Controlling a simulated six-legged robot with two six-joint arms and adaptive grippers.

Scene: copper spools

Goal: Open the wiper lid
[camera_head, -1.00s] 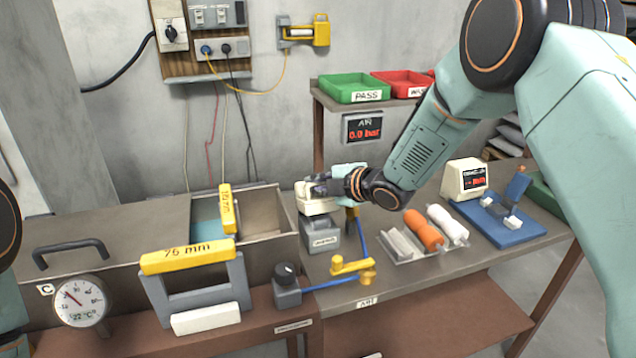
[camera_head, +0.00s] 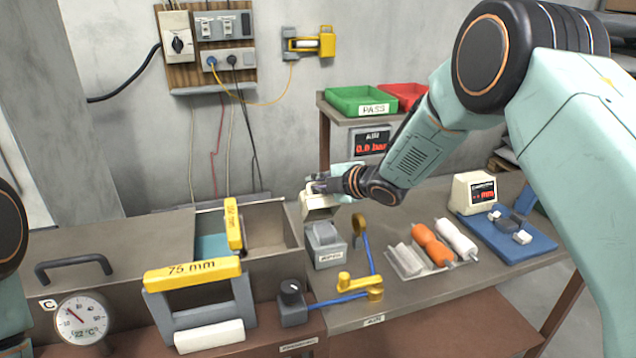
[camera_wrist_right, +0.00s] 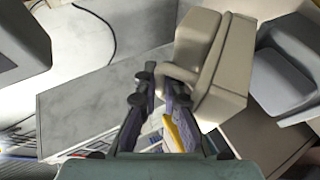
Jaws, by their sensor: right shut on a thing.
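The wiper is a grey box (camera_head: 329,255) with a label on its front, standing on the bench. Its beige lid (camera_head: 317,205) is up above the back of the box and tilted, and the box's top shows open. My right gripper (camera_head: 330,187) is shut on the lid, reaching in from the right. In the right wrist view the beige lid (camera_wrist_right: 232,75) is large, with its loop handle (camera_wrist_right: 174,72) at the fingers of my right gripper (camera_wrist_right: 160,92). Whether lid and box still touch is hard to tell. My left gripper is out of view.
A blue air line with yellow fittings (camera_head: 358,283) runs right beside the box. A tray with orange and white rolls (camera_head: 432,246) and a blue gauge stand (camera_head: 510,238) are further right. A metal tank (camera_head: 120,235) with yellow-topped frames is at left.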

